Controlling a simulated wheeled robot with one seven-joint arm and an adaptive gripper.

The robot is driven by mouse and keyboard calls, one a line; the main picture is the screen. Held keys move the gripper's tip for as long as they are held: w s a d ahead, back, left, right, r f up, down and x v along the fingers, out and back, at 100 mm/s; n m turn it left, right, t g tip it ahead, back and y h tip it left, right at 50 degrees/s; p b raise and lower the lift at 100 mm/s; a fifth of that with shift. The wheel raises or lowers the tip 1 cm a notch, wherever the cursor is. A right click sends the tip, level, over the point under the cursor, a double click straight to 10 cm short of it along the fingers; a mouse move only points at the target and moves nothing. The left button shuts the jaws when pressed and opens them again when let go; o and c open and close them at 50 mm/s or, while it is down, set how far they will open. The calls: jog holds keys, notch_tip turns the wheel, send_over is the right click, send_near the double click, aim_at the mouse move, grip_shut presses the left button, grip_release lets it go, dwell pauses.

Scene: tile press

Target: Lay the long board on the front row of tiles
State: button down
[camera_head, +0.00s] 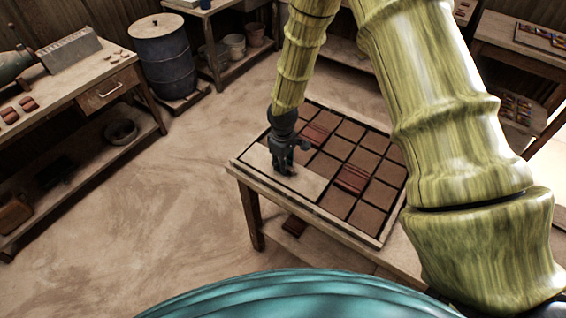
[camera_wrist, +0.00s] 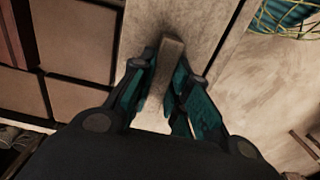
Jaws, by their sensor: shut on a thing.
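The long board (camera_head: 309,184) is pale and flat, with a raised handle (camera_wrist: 172,62) on its top. My gripper (camera_head: 285,167) is shut on this handle, with one finger on each side in the wrist view (camera_wrist: 168,92). The board lies along the near-left row of the tile tray (camera_head: 372,238) and covers that row. It looks level and in line with the row; I cannot tell whether it rests on the tiles or hangs just above. Brown tiles (camera_head: 338,147) show in the other rows and beside the board in the wrist view (camera_wrist: 78,52).
Two reddish ribbed pieces (camera_head: 316,134) (camera_head: 352,179) lie on the tiles. A workbench (camera_head: 70,88) with a drawer stands at left, a blue drum (camera_head: 165,60) behind it. Shelves stand at the back and right. The floor left of the tile table is clear.

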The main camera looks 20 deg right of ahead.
jog(key=shift+w+f, duration=0.1)
jog(key=shift+f, duration=0.05)
jog(key=c, duration=1.7)
grip_release()
jog(key=shift+w+f, duration=0.1)
jog(key=o, duration=0.3)
jog(key=shift+o, duration=0.2)
jog(key=shift+r, duration=0.2)
notch_tip(320, 180, up, 12)
jog(key=b, duration=0.4)
